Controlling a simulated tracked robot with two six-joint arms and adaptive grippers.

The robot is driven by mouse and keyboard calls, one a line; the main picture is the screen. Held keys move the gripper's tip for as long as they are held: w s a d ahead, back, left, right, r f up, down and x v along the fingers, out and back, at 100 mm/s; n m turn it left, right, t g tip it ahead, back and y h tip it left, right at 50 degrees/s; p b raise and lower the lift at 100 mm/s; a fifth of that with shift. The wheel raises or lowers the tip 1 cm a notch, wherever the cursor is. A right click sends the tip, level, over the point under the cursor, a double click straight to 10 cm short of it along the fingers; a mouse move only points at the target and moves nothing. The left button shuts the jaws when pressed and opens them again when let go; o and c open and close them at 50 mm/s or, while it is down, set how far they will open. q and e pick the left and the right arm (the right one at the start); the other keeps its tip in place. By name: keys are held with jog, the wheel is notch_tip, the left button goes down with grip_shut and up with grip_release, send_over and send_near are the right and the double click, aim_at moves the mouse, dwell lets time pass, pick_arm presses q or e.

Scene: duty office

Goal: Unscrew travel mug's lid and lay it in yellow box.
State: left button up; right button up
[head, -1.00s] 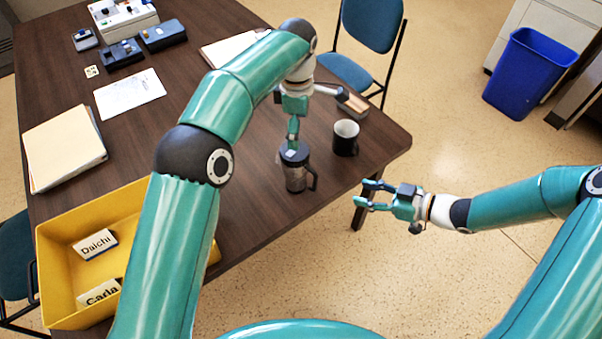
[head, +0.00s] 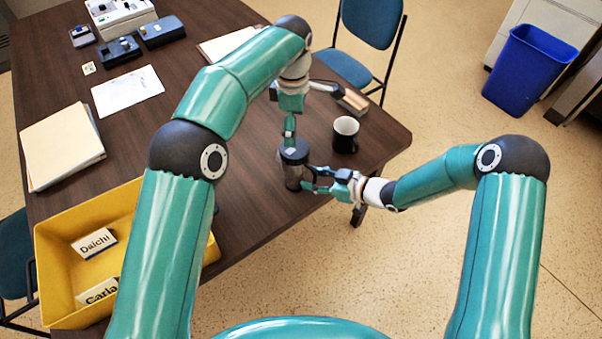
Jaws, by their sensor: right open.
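The travel mug (head: 292,180) stands upright near the table's right front edge, with its dark lid (head: 295,151) on top. My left gripper (head: 290,140) points down from above right at the lid; I cannot tell whether its fingers are closed on it. My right gripper (head: 312,180) is open and level, with its fingers at the right side of the mug's body, by the handle side. Whether they touch the mug is unclear. The yellow box (head: 60,240) sits at the table's left front, partly hidden by my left arm.
Name cards reading Daichi (head: 95,243) and Carla (head: 99,291) lie in the yellow box. Folders (head: 60,148), a paper sheet (head: 127,91) and devices (head: 162,32) lie further left and back. A blue chair (head: 370,25) stands behind the table.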

grip_shut()
dwell(0.3)
